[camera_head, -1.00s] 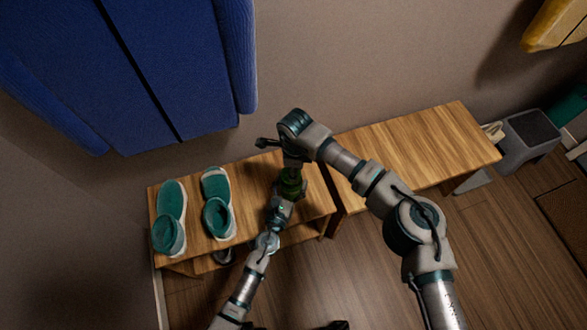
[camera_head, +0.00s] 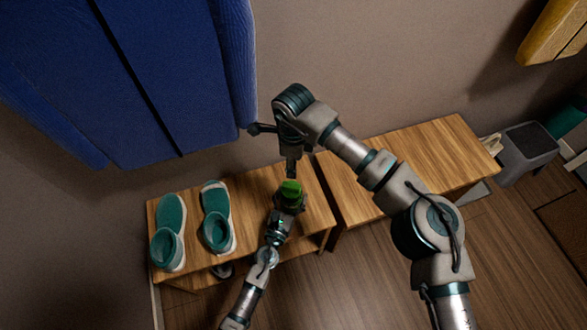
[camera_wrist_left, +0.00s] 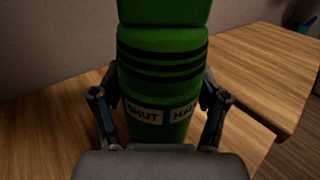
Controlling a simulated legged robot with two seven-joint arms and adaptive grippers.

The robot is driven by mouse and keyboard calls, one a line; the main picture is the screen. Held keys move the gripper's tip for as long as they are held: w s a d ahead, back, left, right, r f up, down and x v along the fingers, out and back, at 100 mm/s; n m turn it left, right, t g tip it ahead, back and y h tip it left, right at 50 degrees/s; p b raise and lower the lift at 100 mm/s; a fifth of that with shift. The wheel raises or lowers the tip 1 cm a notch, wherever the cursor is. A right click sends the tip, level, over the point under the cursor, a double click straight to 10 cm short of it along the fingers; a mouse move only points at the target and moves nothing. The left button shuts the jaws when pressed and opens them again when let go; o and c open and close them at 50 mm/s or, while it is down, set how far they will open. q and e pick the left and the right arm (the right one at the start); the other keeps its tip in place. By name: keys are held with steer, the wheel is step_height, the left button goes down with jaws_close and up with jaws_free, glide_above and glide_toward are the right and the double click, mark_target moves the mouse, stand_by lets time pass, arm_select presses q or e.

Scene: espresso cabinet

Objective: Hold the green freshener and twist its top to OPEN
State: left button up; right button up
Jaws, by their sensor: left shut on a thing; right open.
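The green freshener (camera_head: 290,189) stands over the left wooden bench, with my left gripper (camera_head: 287,203) around its body. In the left wrist view the freshener (camera_wrist_left: 163,75) is a green cylinder with dark bands and a separate upper part. Labels reading "SHUT" and partly "HA" face that camera; no "OPEN" label shows. My left gripper (camera_wrist_left: 158,112) has a finger on each side of it and is shut on it. My right gripper (camera_head: 292,167) points down just above the freshener's top and is open. Its fingertips are small here, and I cannot tell whether they touch the top.
Teal shoes (camera_head: 168,232) stand on the left bench (camera_head: 190,255). A second wooden bench (camera_head: 430,150) to the right is bare. Blue hanging cloth (camera_head: 180,70) fills the upper left, close to my right wrist. A grey step stool (camera_head: 528,142) stands at far right.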

arm_select(q)
steer(key=shift+d+f, duration=0.1)
steer(key=o, duration=1.6)
steer(key=shift+s, duration=0.1)
